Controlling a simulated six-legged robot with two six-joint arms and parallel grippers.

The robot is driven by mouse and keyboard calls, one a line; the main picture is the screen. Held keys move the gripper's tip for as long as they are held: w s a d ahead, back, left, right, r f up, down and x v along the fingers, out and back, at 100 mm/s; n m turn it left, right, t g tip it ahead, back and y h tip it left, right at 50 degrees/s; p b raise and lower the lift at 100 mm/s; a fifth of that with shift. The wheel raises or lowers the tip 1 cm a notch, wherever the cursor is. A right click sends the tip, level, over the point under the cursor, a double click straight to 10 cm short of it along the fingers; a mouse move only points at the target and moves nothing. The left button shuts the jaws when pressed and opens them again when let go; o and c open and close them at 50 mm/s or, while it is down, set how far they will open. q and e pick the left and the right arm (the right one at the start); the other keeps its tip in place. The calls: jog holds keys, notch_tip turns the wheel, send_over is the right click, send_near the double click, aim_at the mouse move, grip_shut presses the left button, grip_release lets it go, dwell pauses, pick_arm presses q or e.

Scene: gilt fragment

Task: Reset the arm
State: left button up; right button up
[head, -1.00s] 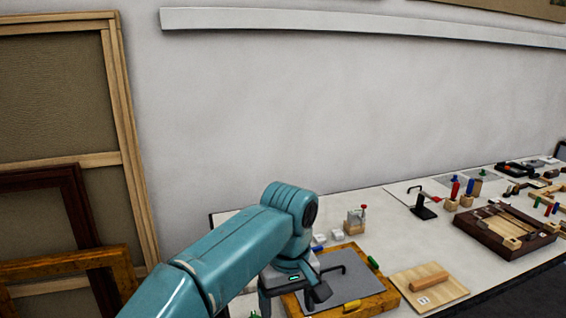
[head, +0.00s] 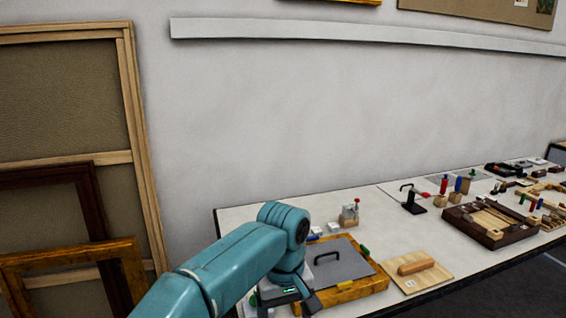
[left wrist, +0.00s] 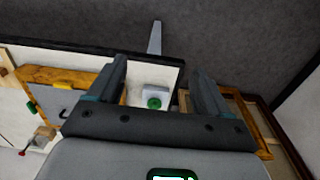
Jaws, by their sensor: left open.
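My left arm is teal and comes in from the bottom left in the head view. Its dark gripper (head: 287,303) hangs at the near left corner of a gilt-edged wooden tray (head: 350,292). In the left wrist view the gripper (left wrist: 160,82) has its two fingers wide apart, with nothing held between them. A small white block with a green knob (left wrist: 155,96) shows beyond the gap, on the table below. My right gripper is in neither view.
The tray holds a grey plate with a black handle (head: 345,262). A wooden board with a roller (head: 418,284) lies to its right, and a dark tool box (head: 490,238) farther right. Frames (head: 70,265) lean at the left wall. The white table (head: 385,222) has bare patches.

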pick_arm(q)
jog(key=s+a+f+m+h, duration=0.1)
jog(key=s+a+f, duration=0.15)
jog(key=f, duration=1.05)
jog(key=s+a+f+m+h, duration=0.15)
jog(key=a+f, duration=0.25)
jog(key=f, duration=0.9)
jog(key=s+a+f, duration=0.3)
jog(key=s+f, duration=0.2)
jog(key=s, duration=0.4)
jog(key=s+a+f+n+h, duration=0.1)
jog(key=s+a+f, duration=0.2)
jog(key=s, duration=0.7)
jog(key=shift+f, duration=0.95)
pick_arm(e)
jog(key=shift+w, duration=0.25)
pick_arm(q)
jog(key=shift+d, duration=0.1)
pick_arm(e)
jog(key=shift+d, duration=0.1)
